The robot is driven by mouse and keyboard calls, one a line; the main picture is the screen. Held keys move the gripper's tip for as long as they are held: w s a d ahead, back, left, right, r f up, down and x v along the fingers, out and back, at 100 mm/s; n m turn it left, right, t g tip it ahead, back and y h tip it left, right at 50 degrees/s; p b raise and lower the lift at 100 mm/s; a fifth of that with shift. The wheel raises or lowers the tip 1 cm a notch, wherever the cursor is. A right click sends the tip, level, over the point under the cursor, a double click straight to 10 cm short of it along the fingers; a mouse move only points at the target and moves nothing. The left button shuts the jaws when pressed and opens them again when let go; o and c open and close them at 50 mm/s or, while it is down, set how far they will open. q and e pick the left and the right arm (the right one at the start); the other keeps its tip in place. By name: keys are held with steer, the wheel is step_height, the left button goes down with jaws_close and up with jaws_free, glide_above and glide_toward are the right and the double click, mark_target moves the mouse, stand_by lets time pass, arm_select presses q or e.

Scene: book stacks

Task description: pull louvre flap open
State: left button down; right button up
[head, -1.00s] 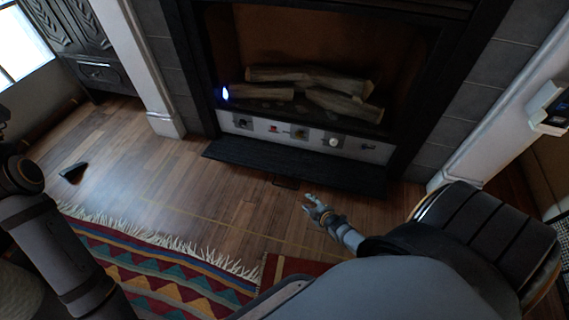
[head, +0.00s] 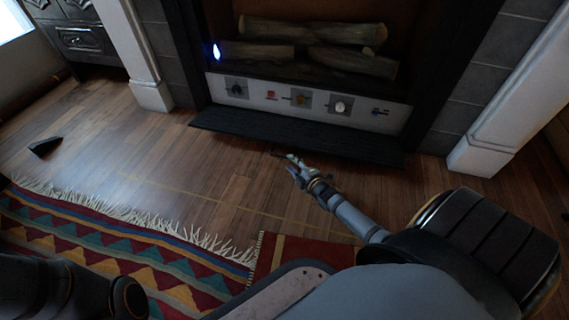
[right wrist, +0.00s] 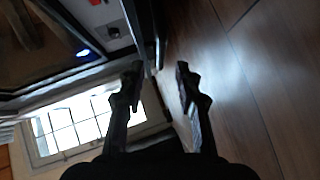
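The louvre flap (head: 270,133) is a long dark ribbed board at the foot of the fireplace. It lies folded down and outward, and the pale control panel (head: 320,103) with knobs shows above it. In the right wrist view the flap seems to be the thin dark strip (right wrist: 152,35) ahead of the fingers. My right gripper (head: 291,161) is low over the floor, just in front of the flap's front edge. In the right wrist view its fingers (right wrist: 157,78) are apart with nothing held. I cannot tell whether they touch the flap. My left gripper is out of view.
Logs (head: 310,33) and a small blue light (head: 217,51) are in the firebox above. A fringed patterned rug (head: 140,245) covers the near floor. A dark wedge (head: 45,146) lies at left. White pillars (head: 500,120) flank the fireplace. The wood floor ahead is clear.

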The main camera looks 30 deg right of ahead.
mark_target(284, 157)
steer(key=shift+x, duration=3.1)
steer(key=shift+c, duration=0.3)
jaws_close()
